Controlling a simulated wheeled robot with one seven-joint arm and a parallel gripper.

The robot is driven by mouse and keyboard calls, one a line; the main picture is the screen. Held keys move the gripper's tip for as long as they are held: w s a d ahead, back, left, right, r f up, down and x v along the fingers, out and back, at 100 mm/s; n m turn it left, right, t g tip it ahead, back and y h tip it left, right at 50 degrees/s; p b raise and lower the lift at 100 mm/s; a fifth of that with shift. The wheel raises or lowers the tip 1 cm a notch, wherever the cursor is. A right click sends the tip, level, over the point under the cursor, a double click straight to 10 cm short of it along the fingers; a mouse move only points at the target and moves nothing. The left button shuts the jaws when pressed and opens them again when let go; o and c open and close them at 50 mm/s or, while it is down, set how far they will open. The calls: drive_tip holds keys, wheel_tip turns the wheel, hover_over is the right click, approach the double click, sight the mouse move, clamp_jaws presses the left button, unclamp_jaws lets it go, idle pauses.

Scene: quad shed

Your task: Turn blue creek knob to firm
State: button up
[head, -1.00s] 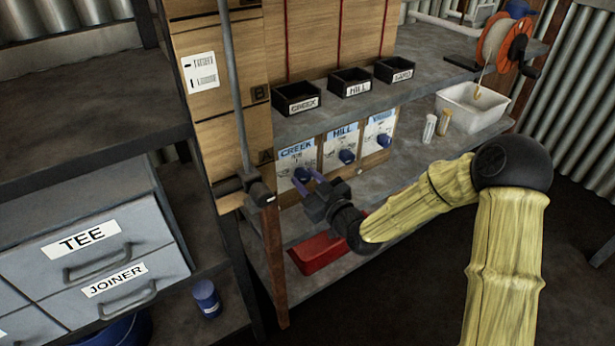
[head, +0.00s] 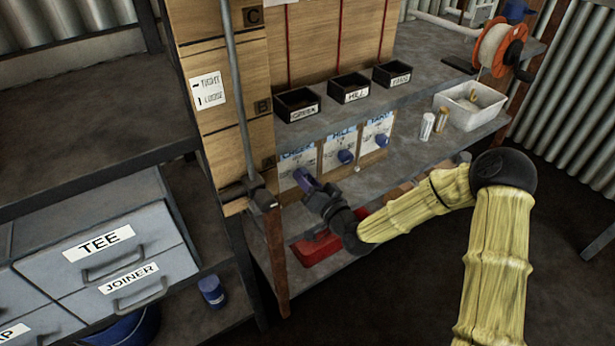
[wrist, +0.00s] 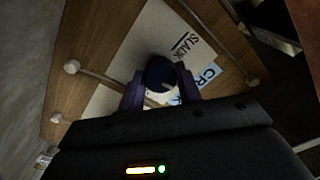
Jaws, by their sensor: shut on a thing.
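The blue creek knob (wrist: 160,73) sits between the purple fingers of my gripper (wrist: 161,90) in the wrist view. The gripper is shut on it. A pale line shows on the knob, at its lower right. Behind it is the creek card (wrist: 205,73), reading "SLACK" and "CR", tilted in this view; the rest of its text, including any firm mark, is hidden or unreadable. In the head view my gripper (head: 305,180) is at the creek panel (head: 298,158), and its fingers largely cover the knob.
The hill knob (head: 346,156) and a third blue knob (head: 381,139) are to the right. Black bins (head: 297,104) stand on the shelf above. A vertical grey pipe (head: 238,90) is close on the left. A red tray (head: 315,247) lies below my gripper.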

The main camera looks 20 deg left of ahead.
drive_tip(key=shift+m, duration=0.6)
drive_tip(key=shift+f, duration=0.1)
drive_tip(key=o, duration=1)
drive_tip(key=shift+d, duration=0.1)
drive_tip(key=p+v, duration=0.5)
drive_tip(key=v, duration=1.2)
drive_tip(key=shift+s, duration=0.15)
